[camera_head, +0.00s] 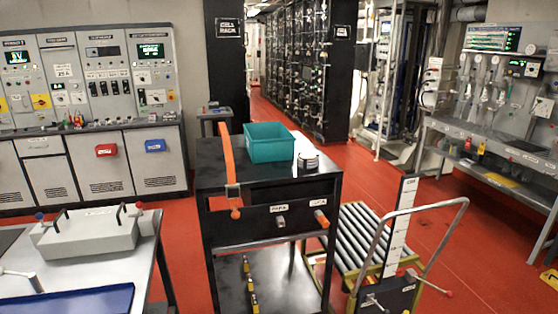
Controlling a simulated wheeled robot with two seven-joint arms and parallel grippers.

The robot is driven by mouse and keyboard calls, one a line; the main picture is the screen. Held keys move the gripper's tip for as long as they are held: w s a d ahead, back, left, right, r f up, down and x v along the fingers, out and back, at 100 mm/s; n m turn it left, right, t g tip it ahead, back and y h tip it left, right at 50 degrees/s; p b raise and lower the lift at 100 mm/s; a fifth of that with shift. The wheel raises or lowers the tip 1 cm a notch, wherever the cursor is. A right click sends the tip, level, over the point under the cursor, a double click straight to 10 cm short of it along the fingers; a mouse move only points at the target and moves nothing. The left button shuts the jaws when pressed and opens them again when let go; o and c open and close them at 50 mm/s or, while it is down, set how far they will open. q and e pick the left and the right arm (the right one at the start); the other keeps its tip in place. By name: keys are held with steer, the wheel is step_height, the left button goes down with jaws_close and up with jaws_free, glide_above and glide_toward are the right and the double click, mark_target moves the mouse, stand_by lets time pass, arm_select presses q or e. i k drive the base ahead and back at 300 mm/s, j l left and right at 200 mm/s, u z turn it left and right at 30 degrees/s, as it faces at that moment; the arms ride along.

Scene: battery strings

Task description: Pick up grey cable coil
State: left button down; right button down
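A small round grey and dark item (308,161) lies on the top of the black cart (215,181), right of the teal bin. It looks like the grey cable coil, but it is too small to be sure. Neither of my grippers shows in the head view.
A teal bin (269,143) and an orange strap (229,160) are on the cart; the strap hangs over its front edge. A grey handled case (88,234) and a blue tray (75,302) lie on the left table. A roller trolley (352,238) stands close on the right.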

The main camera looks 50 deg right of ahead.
mark_target(306, 160)
steer(key=z, duration=1.7)
steer(key=i+l, duration=0.55)
steer(key=l, duration=0.15)
